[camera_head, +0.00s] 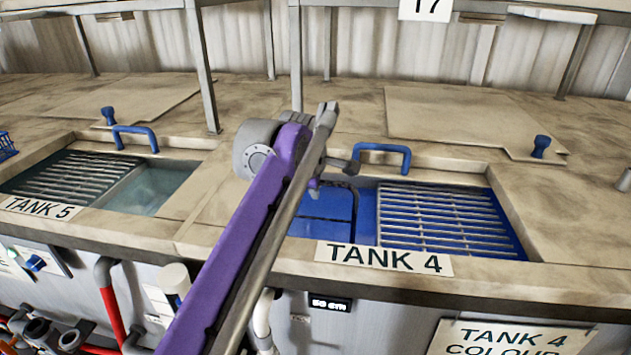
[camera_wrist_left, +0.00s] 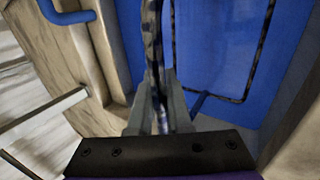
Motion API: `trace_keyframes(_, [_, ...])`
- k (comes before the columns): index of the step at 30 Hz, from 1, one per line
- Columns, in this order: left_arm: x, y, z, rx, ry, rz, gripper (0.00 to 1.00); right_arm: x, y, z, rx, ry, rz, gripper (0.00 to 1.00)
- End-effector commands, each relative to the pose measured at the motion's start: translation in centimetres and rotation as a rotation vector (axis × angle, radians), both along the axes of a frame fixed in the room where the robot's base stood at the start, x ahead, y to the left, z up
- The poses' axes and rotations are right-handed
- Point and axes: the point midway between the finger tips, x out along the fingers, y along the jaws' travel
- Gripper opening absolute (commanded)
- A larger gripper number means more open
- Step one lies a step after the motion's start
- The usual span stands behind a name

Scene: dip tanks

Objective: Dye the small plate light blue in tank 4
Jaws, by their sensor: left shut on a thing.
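Tank 4 (camera_head: 505,215) is a sunken basin of vivid blue liquid, with a metal grating (camera_head: 440,215) over its right part. My left arm reaches across to its left part. My left gripper (camera_wrist_left: 160,100) is shut on a dark mottled wire frame (camera_wrist_left: 153,45). The frame's thin outline hangs against the blue in the wrist view, and part of it shows at the tank's left side in the head view (camera_head: 355,205). I cannot make out a separate small plate; everything within the frame looks blue. My right gripper is not in view.
A blue handle (camera_head: 383,150) and a blue knob (camera_head: 541,146) stand behind tank 4. Tank 5 (camera_head: 165,185), with pale greenish liquid and a grating, lies to the left. A metal post (camera_head: 203,70) rises behind.

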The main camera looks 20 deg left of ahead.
Motion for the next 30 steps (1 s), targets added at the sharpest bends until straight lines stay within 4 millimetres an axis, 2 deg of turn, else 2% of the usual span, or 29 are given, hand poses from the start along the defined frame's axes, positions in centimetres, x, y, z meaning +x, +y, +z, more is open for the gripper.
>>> trace_keyframes(16, [0.0, -0.1, -0.5, 0.000, -0.001, 0.000, 0.00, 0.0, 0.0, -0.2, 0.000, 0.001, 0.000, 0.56])
trace_keyframes(26, [0.6, -2.1, -0.4, 0.001, -0.001, -0.002, 0.00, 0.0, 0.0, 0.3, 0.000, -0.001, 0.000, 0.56])
trace_keyframes(30, [0.6, -2.3, -0.4, 0.001, -0.001, 0.001, 0.00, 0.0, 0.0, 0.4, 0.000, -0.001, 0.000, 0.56])
